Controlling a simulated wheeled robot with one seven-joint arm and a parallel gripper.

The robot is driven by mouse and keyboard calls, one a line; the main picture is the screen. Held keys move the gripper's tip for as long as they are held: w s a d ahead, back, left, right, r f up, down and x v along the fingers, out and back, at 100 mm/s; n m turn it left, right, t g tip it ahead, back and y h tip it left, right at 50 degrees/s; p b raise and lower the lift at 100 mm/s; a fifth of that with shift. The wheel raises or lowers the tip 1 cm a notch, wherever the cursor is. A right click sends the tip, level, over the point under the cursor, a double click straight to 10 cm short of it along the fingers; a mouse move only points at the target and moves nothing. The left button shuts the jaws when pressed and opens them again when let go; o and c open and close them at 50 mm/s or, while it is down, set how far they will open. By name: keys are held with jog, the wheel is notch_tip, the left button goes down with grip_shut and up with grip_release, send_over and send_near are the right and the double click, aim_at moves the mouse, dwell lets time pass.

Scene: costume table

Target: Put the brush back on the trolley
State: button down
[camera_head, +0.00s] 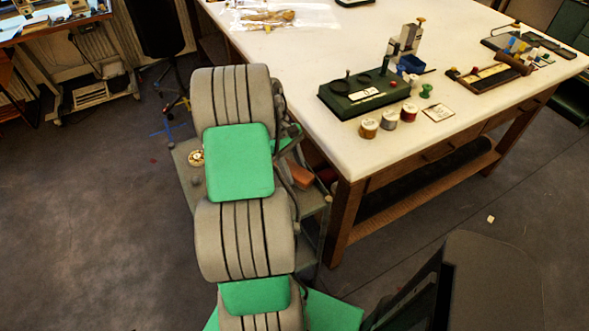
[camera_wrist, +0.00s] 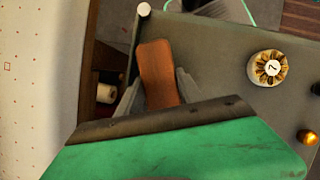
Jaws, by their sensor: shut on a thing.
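The brush shows as a reddish-brown, rounded block (camera_wrist: 157,62) in the wrist view and as a small brown patch (camera_head: 301,176) beside my arm in the head view. My gripper (camera_wrist: 160,86) is shut on it, a pale grey finger on each side; my green and dark wrist parts hide its near end. The grey trolley (camera_wrist: 225,62) spreads below and to the right of the brush in the wrist view. In the head view the trolley top (camera_head: 185,158) is mostly covered by my arm. I cannot tell whether the brush touches the trolley.
A round piece marked 7 (camera_wrist: 267,68) and a brass knob (camera_wrist: 307,137) are on the trolley. The white-topped table (camera_head: 310,90) stands close beside it, with a green tray (camera_head: 365,92) and several thread spools near its edge.

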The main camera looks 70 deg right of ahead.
jog(key=shift+f, duration=0.1)
jog(key=c, duration=0.8)
grip_release()
jog(key=shift+o, duration=0.2)
